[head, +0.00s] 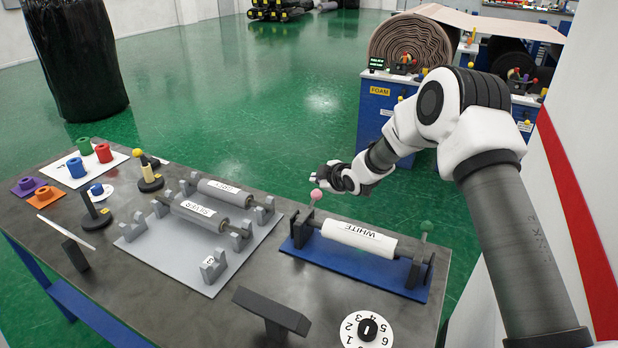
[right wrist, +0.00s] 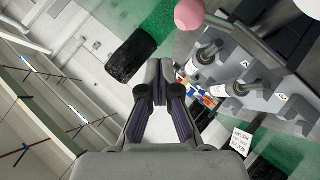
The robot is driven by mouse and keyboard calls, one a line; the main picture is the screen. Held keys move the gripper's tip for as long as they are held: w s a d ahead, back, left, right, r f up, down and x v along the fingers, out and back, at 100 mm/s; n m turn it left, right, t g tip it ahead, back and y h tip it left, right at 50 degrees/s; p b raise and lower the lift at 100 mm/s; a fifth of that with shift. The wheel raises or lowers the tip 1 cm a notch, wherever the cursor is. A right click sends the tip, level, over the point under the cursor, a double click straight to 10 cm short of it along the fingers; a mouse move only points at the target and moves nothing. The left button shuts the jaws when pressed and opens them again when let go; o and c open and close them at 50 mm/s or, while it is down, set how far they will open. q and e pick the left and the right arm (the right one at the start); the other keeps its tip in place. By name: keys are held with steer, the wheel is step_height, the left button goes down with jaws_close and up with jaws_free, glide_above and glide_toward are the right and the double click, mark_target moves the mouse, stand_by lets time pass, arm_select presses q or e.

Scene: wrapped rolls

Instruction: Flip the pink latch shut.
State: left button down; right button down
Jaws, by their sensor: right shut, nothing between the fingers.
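The pink latch (head: 317,196) is a pink ball on a short upright stem at the left end of the blue roll stand (head: 292,248). The white roll (head: 358,238), labelled WHITE, lies across that stand. A green-knobbed latch (head: 426,227) stands upright at its right end. My right gripper (head: 325,176) is shut and empty, close above and behind the pink ball in the head view. In the right wrist view the pink ball (right wrist: 189,14) is at the top edge, beyond and right of the shut fingertips (right wrist: 160,68). I see no contact. My left gripper is out of view.
A grey rack (head: 205,262) with the silver roll (head: 198,213) and another grey roll is left of the blue stand. A numbered dial (head: 366,331) and a dark angled block (head: 270,312) are near the front. Colored spools and pegs fill the table's left end.

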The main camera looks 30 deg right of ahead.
steer(key=shift+w+d+f+b, duration=0.3)
steer(key=shift+d+f+b, duration=0.15)
steer(key=shift+f, duration=0.25)
steer(key=shift+w+d+f+b, duration=0.3)
steer(key=shift+d+f+b, duration=0.1)
steer(key=shift+f, duration=0.3)
steer(key=shift+w+d+f+b, duration=0.3)
steer(key=shift+d+f+b, duration=0.15)
steer(key=shift+f, duration=0.25)
steer(key=shift+s, duration=0.1)
steer(key=v, duration=1.1)
steer(key=shift+s+r, duration=0.25)
steer(key=shift+s, duration=0.1)
steer(key=shift+f, duration=0.1)
